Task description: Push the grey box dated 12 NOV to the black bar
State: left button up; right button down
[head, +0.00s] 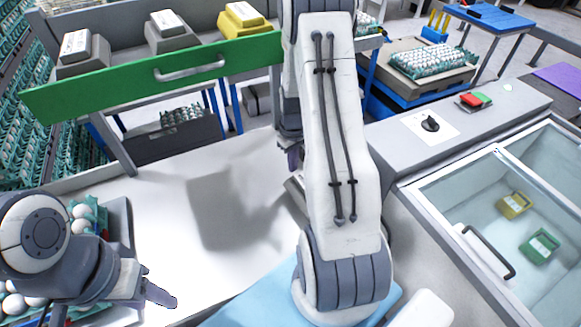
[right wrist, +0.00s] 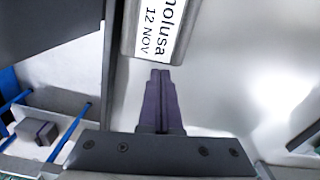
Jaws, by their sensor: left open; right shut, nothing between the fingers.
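The grey box (right wrist: 130,32) with a white label reading 12 NOV lies on the pale table at the top of the right wrist view. In the head view only a sliver of a grey box (head: 296,190) shows beside my right arm, which hides the rest. My right gripper (right wrist: 160,72) is shut and empty, its purple fingertips just short of the box's near side; it also shows in the head view (head: 293,158). My left gripper (head: 162,296) is open at the lower left, apart from the box. A dark strip (right wrist: 306,135) shows at the right wrist view's right edge; I cannot tell whether it is the black bar.
The pale table (head: 165,220) is clear left of my right arm. An egg tray (head: 120,215) stands at the left. A green-fronted shelf (head: 120,84) at the back carries two grey boxes and a yellow one. A glass-topped cabinet (head: 430,185) stands at the right.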

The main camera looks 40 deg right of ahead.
jog(key=f, duration=0.1)
jog(key=w+f+p, duration=0.1)
jog(key=f, duration=0.1)
jog(key=w+f, duration=0.1)
jog(key=shift+w+f+p, duration=0.1)
jog(key=shift+f+p, duration=0.15)
jog(key=shift+p, duration=0.05)
jog(key=shift+f, duration=0.2)
jog(key=shift+s+p, duration=0.5)
